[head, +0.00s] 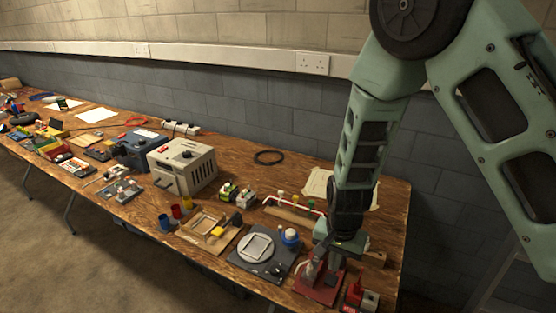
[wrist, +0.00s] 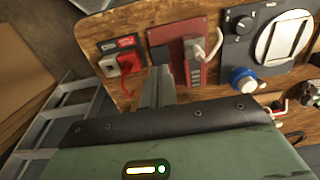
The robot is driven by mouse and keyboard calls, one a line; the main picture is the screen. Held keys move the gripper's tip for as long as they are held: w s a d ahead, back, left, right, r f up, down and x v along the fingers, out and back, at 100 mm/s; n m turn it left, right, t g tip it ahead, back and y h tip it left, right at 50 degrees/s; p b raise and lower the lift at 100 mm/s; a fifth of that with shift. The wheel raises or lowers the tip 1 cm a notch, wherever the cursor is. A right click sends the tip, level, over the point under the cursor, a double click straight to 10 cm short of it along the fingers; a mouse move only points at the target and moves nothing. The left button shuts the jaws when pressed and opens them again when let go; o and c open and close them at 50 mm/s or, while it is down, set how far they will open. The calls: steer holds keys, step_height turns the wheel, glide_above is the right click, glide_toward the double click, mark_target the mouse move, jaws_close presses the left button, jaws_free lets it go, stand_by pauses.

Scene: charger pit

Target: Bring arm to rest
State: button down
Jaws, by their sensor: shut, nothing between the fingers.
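My arm reaches down from the upper right in the head view to the right end of the workbench. My gripper (head: 330,264) points down over a dark red board (head: 316,286) with a grey lever on it. In the wrist view my gripper (wrist: 160,58) is shut and empty, its fingertips near the left edge of the red board (wrist: 190,50). I cannot tell whether they touch it. The gripper body hides part of the bench in both views.
A red plug in a socket block (wrist: 126,62) sits beside the red board. A dark plate with a white ring (head: 258,249) and a blue-capped knob (head: 290,236) lies left. The wooden bench (head: 398,205) is crowded. A wall (head: 270,90) stands behind; a metal ladder-like frame (wrist: 62,100) stands beyond the bench edge.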

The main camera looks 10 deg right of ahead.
steer(key=s+a+r+n+y, duration=0.1)
steer(key=s+a+r+n, duration=0.35)
steer(key=r, duration=0.25)
steer(key=s+a+r+n+y, duration=0.1)
steer(key=s+a+r+n, duration=0.2)
steer(key=s+r, duration=0.3)
steer(key=s+d+r+n+h, duration=0.1)
steer(key=s+r+n, duration=0.6)
steer(key=s+r, duration=0.1)
steer(key=shift+s+d, duration=0.2)
steer(key=shift+s, duration=0.55)
